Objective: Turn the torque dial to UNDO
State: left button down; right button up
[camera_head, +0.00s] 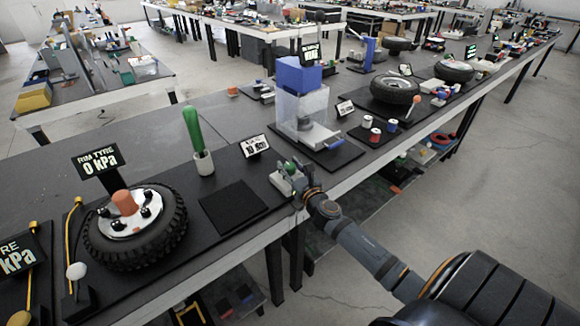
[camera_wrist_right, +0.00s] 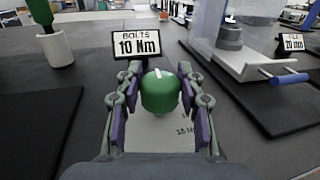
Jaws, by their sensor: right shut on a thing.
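The torque dial is a green knob with a white mark on its top, seen in the right wrist view (camera_wrist_right: 160,92) and small in the head view (camera_head: 290,167). It sits on a pale base plate (camera_wrist_right: 150,135) with partly hidden lettering. My right gripper (camera_wrist_right: 158,95) is shut on the dial, with one finger on each side; it also shows in the head view (camera_head: 292,178). The sign (camera_wrist_right: 143,44) behind the dial reads BOLTS 10 Nm. No UNDO label is readable. My left gripper is not in view.
A green-handled tool stands in a white cup (camera_head: 204,163) to the left. A wheel (camera_head: 135,225) with an orange cone is farther left. A blue-topped clear machine (camera_head: 302,95) stands behind the dial. A bare black mat (camera_head: 233,207) lies left of it.

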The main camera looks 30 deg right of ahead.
jog(key=shift+h, duration=0.3)
jog(key=shift+a+m+h+p, duration=0.1)
jog(key=shift+m+h+p, duration=0.25)
jog(key=shift+m+h, duration=0.4)
jog(key=shift+m+g+h, duration=0.6)
jog(key=shift+m+h, duration=0.15)
jog(key=shift+h, duration=0.3)
jog(key=shift+m+g+h+b, duration=0.4)
jog(key=shift+m+g+h, duration=1.15)
jog(key=shift+h, duration=0.85)
jog(key=shift+m, duration=0.35)
jog(key=o, duration=1.2)
